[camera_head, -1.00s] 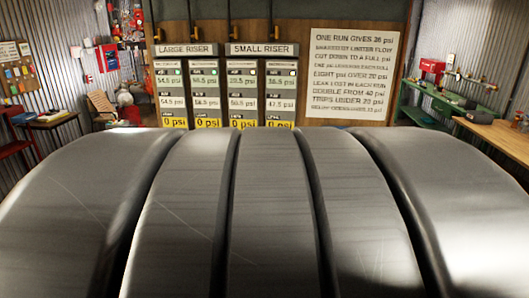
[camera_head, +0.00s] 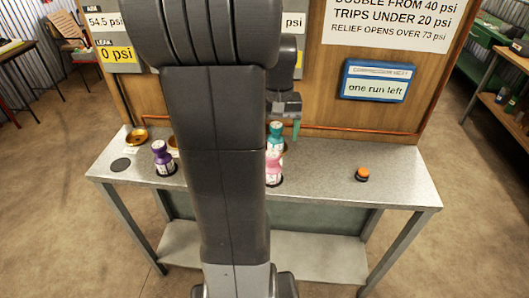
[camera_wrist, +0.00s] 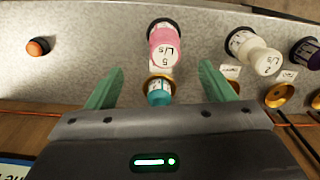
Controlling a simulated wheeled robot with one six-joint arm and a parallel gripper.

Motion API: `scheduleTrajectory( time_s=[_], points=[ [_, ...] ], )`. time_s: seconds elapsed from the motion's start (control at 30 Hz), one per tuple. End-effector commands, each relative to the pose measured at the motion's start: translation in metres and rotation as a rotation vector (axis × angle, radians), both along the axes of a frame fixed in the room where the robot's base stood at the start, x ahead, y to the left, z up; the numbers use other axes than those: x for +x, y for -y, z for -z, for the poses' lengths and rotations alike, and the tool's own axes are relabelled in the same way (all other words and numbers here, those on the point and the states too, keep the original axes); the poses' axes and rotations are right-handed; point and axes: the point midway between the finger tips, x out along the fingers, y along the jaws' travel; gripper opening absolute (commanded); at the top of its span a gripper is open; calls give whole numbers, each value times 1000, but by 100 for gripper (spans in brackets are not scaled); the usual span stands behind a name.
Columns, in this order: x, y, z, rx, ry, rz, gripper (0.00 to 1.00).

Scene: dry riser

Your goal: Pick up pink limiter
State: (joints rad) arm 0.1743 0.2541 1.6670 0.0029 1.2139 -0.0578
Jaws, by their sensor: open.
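The pink limiter (camera_head: 273,168) stands on the metal bench, partly hidden by my arm in the head view. In the wrist view the pink limiter (camera_wrist: 164,48) shows whole, marked "5 L/s", with a dark base. A teal limiter (camera_head: 275,136) stands close behind it; it also shows in the wrist view (camera_wrist: 158,93), nearer my gripper. My gripper (camera_wrist: 154,82) is open and empty, with its green fingers spread to either side of the teal limiter's line. In the head view my gripper (camera_head: 288,122) hangs above the back of the bench.
The bench (camera_head: 330,172) also bears a purple limiter (camera_head: 163,158), brass rings (camera_head: 137,136) and an orange button (camera_head: 362,174). A white limiter (camera_wrist: 256,55) stands beside the pink one. A wooden panel with a blue-framed display (camera_head: 376,81) rises behind. The bench's right part is mostly clear.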

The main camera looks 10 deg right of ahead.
Motion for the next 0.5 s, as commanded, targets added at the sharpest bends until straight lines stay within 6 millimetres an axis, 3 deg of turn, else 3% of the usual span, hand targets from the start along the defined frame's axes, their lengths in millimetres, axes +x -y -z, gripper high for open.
scheduleTrajectory(
  time_s=[0.17,0.5],
  points=[
    [2,3,10,1,-10,5,76],
    [2,1,73,1,-12,5,76]
  ],
)
